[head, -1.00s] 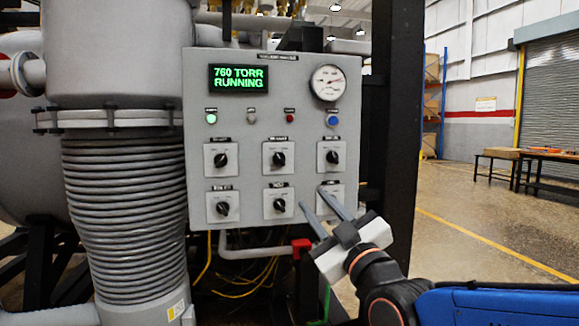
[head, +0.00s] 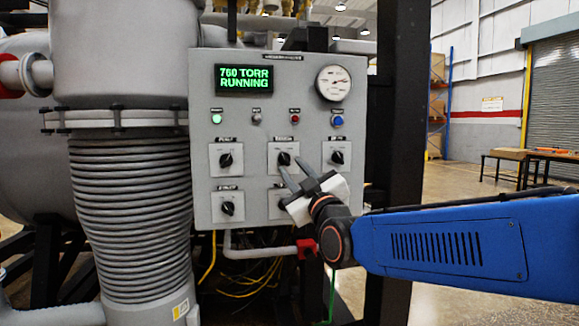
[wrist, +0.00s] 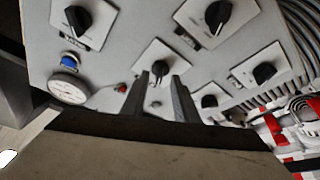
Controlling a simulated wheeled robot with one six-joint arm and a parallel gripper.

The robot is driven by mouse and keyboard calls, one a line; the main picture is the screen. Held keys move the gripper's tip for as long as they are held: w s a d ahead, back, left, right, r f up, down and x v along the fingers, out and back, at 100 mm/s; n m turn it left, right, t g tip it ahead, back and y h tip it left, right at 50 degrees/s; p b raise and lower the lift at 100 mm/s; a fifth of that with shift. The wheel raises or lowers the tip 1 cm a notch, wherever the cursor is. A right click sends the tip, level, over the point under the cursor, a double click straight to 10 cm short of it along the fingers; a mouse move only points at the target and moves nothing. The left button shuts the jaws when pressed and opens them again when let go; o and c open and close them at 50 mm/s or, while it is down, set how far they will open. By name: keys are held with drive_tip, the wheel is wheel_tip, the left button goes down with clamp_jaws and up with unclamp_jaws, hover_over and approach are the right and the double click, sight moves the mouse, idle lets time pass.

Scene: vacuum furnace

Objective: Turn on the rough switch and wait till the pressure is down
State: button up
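The grey control panel (head: 205,140) carries several black rotary switches in two rows; their labels are too small to read, so I cannot tell which is the rough switch. The green display (head: 243,78) reads 760 TORR RUNNING. My gripper (head: 288,164) is open, its fingertips just in front of the top-middle switch (head: 284,158). In the wrist view this switch (wrist: 155,76) shows between the finger ends; contact is unclear. The top-left switch (head: 226,160) and top-right switch (head: 337,157) are clear. The gripper partly hides the bottom-middle switch and covers the bottom-right one.
A round gauge (head: 334,83) sits at the panel's top right, above a blue button (head: 337,121). A green light (head: 216,119) is lit on the left. A ribbed bellows pipe (head: 130,215) stands left of the panel, a black post (head: 398,120) right. Open floor lies further right.

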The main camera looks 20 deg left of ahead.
sight(285, 161)
drive_tip(key=shift+x, duration=1.45)
clamp_jaws()
drive_tip(key=shift+m, duration=0.5)
drive_tip(key=m+t+h, duration=0.1)
drive_tip(key=m, duration=0.1)
drive_tip(key=m+t+h, duration=0.1)
drive_tip(key=m, duration=0.2)
drive_tip(key=m+t+h, duration=0.1)
drive_tip(key=m, duration=0.2)
drive_tip(key=shift+s+a, duration=0.25)
drive_tip(key=shift+a, duration=0.1)
drive_tip(key=m+h, duration=0.2)
drive_tip(key=m, duration=0.2)
drive_tip(key=m+t+h, duration=0.1)
drive_tip(key=m+h, duration=0.1)
drive_tip(key=m, duration=0.2)
drive_tip(key=shift+s+a+t, duration=0.1)
drive_tip(key=shift+a+t, duration=0.1)
drive_tip(key=shift+t, duration=0.1)
drive_tip(key=shift+r+m+h, duration=0.1)
drive_tip(key=shift+m+h, duration=0.3)
